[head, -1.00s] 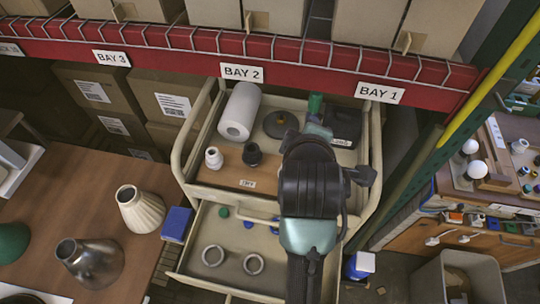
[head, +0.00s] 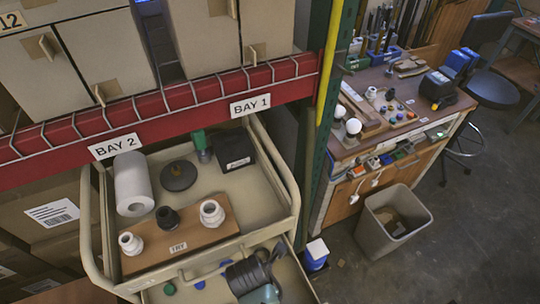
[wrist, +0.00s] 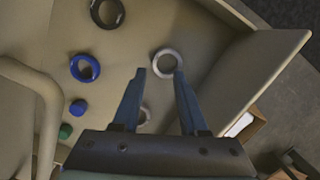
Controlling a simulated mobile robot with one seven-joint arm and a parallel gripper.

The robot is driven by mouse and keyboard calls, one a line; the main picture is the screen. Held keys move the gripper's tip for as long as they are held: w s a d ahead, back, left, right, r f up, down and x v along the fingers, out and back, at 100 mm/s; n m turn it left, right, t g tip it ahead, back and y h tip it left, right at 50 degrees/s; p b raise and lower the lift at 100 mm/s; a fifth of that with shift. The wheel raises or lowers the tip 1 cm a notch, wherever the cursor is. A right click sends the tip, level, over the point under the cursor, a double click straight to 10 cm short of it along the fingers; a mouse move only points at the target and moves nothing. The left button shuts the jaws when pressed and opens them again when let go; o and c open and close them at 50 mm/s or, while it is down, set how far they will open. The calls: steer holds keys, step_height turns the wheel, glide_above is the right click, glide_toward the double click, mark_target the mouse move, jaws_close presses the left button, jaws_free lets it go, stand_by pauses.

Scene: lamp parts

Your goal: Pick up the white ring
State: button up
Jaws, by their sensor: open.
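In the wrist view, a pale whitish-grey ring (wrist: 155,62) lies flat on the drawer floor (wrist: 205,45), just beyond my fingertips. My gripper (wrist: 160,73) is open and empty above the drawer. A second pale ring (wrist: 147,117) lies nearer, partly hidden by the left finger. Which of the two is the white ring is hard to tell. In the head view my wrist (head: 250,276) covers part of the drawer at the bottom edge, and neither pale ring shows there.
A blue ring (wrist: 94,66), a black ring (wrist: 118,10), a blue cap (wrist: 78,107) and a green cap (wrist: 65,131) lie left in the drawer. The drawer wall (wrist: 262,75) stands close on the right. The cart's upper tray (head: 240,190) overhangs behind, holding fittings and a white roll (head: 132,184).

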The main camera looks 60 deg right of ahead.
steer(key=shift+w+d+f, duration=0.1)
steer(key=shift+w+f, duration=0.1)
steer(key=shift+f, duration=0.3)
steer(key=shift+w+d+f, duration=0.1)
steer(key=shift+f, duration=1.05)
steer(key=shift+w+d+f, duration=0.1)
steer(key=shift+f, duration=1)
jaws_close()
